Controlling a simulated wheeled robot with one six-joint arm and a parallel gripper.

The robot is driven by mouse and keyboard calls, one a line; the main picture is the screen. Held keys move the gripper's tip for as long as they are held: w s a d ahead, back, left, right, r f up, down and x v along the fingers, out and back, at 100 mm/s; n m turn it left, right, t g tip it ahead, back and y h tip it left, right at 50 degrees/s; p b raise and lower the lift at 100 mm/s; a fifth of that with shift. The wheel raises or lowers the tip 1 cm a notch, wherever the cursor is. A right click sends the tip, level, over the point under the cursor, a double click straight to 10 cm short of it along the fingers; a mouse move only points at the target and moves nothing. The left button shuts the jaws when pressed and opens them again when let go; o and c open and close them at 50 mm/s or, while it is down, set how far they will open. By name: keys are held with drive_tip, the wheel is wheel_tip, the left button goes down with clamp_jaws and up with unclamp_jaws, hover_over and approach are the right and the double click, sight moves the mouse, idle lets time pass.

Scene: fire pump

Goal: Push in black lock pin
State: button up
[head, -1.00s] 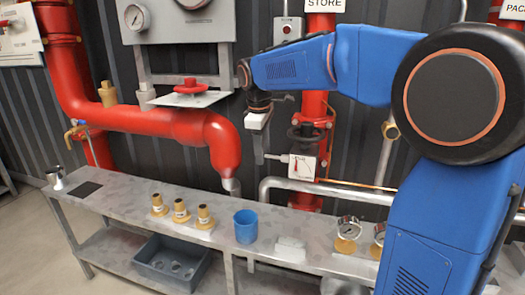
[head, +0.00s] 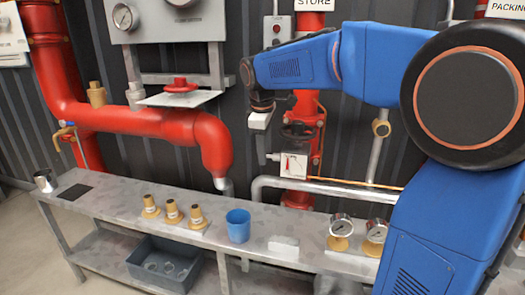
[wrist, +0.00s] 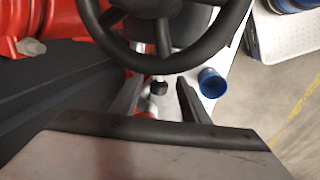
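A small black knob (wrist: 159,87), which looks like the lock pin, shows in the wrist view below the black handwheel (wrist: 165,45). It lies between the two fingers of my gripper (wrist: 158,92) in the picture; no contact is visible. The fingers are spread apart and nothing shows held. In the head view my gripper (head: 262,150) hangs pointing down, just left of the handwheel (head: 297,131) on the red vertical pipe. I cannot make out the lock pin in the head view.
A white indicator plate (head: 293,164) with a red pointer sits below the handwheel. The bench (head: 110,200) below carries a blue cup (head: 238,226), brass fittings (head: 172,213) and gauges (head: 341,228). A red pipe (head: 160,122) runs at the left.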

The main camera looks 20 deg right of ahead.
idle(0.3)
wheel_tip(320, 180, up, 17)
drive_tip(key=s+a, duration=0.2)
drive_tip(key=shift+s, duration=0.35)
idle(0.4)
